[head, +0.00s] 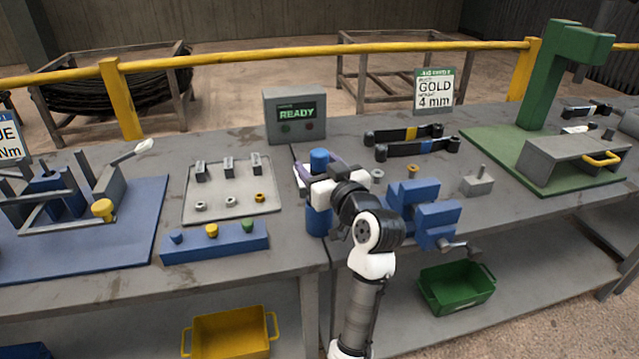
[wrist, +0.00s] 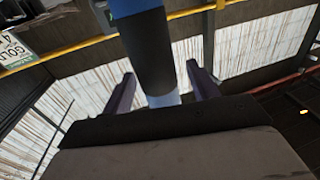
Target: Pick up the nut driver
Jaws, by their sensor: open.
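The nut driver appears to be the upright blue cylinder (head: 319,158) at the front edge of the bench, in the middle of the head view. In the wrist view it is a thick shaft (wrist: 152,55), blue above, dark in the middle and pale at the bottom. My gripper (wrist: 161,72) is open, with one purple finger on each side of the shaft and a visible gap at both sides. In the head view my gripper (head: 306,176) covers the cylinder's middle. A blue part (head: 317,222) shows below it; I cannot tell whether it is a holder.
A blue block with coloured knobs (head: 215,243) and a grey plate with nuts (head: 185,212) lie to the left. Blue clamp blocks (head: 437,222) stand close on the right. A READY box (head: 295,116) stands behind. Yellow (head: 230,335) and green bins (head: 457,290) are below.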

